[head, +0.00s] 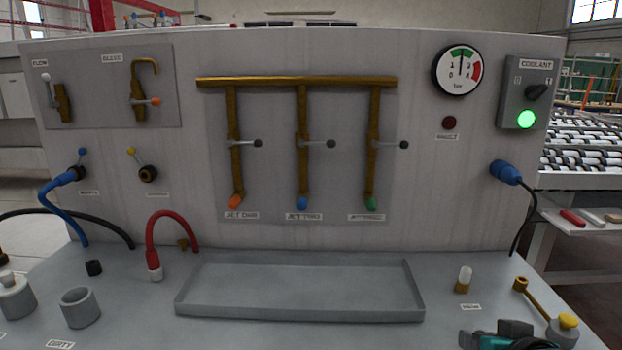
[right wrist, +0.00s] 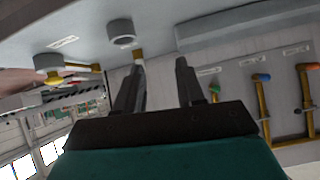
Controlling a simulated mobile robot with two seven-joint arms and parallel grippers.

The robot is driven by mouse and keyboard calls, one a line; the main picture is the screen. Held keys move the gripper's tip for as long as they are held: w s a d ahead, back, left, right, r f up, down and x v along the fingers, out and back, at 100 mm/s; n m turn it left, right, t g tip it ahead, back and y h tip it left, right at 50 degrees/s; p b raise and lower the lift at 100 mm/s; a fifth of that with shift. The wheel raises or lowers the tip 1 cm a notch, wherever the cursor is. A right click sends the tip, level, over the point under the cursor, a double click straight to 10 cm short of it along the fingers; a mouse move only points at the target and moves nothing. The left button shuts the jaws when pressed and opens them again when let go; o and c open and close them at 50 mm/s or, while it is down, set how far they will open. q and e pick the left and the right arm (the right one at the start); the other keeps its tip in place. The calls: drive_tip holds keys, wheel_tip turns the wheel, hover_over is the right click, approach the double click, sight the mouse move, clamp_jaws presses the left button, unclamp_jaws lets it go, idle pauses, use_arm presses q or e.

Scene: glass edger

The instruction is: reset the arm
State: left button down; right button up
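My right gripper (right wrist: 160,66) shows in the right wrist view with its two dark fingers well apart and nothing held between them. In the head view, part of my right gripper (head: 512,328) shows low at the bottom right, over the bench. It is left of the grey pot with a yellow top (head: 565,326) and below the small brass-based white vial (head: 463,280). In the wrist view, the left finger's tip overlaps a brass piece, and I cannot tell whether they touch. My left gripper is out of view.
A shallow grey tray (head: 300,318) lies mid-bench, empty. The upright panel (head: 420,220) behind it carries brass pipes with lever valves, a gauge (head: 458,70) and a lit green coolant lamp (head: 526,119). A red hose (head: 160,222) and grey cup (head: 80,308) stand left.

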drive_tip(key=s+a+f+n+g+y, duration=0.1)
drive_tip(key=s+a+f+n+g, duration=0.1)
drive_tip(key=s+a+f+g, duration=0.45)
drive_tip(key=s+a+f+n+g, duration=0.1)
drive_tip(key=s+a+f+n, duration=0.2)
drive_tip(key=s+f, duration=0.7)
drive_tip(key=w+a+f+t+y, duration=0.2)
drive_tip(key=w+f+t, duration=0.2)
drive_tip(key=t, duration=0.3)
drive_tip(key=shift+w+a+f, duration=0.2)
drive_tip(key=shift+a+f, duration=0.05)
drive_tip(key=shift+f, duration=0.3)
